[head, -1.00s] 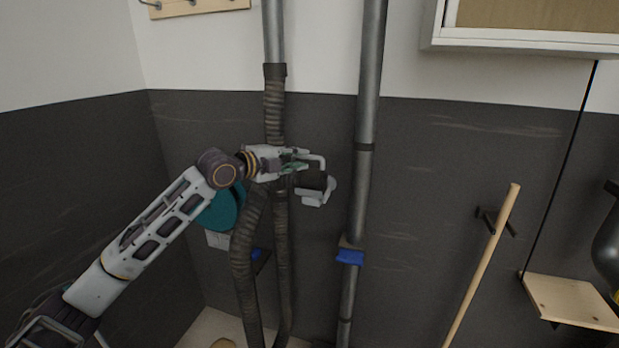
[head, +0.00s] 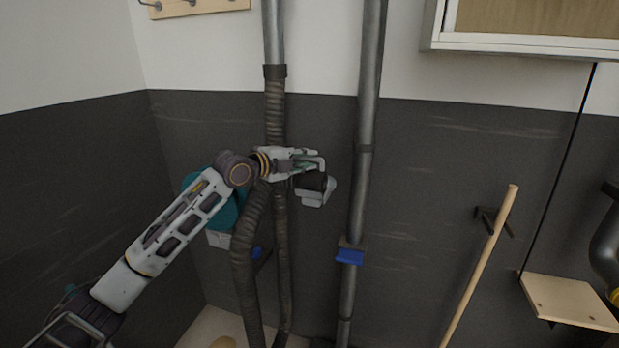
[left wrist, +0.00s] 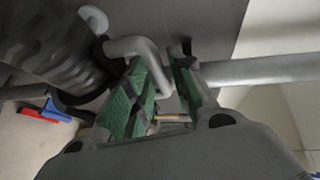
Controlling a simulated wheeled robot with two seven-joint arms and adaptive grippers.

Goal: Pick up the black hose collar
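A dark, collar-like piece (head: 312,181) sits beside a pale grey fitting (head: 314,199), just below and right of my left gripper's fingers; it looks like the black hose collar. My left gripper (head: 306,161) is in front of the ribbed hose (head: 275,115), pointing right. In the left wrist view its two green-padded fingers (left wrist: 162,98) stand apart, with a gap between them. A bent grey bar (left wrist: 148,58) runs at the fingertips; I see no clear grip on it. A dark ribbed body (left wrist: 50,45) lies to the left. My right gripper is not in view.
A grey vertical pipe (head: 367,110) with a blue clamp (head: 349,256) stands right of the gripper. A teal round thing (head: 226,212) is partly behind my arm. A wooden pole (head: 482,262) and small shelf (head: 572,303) are farther right.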

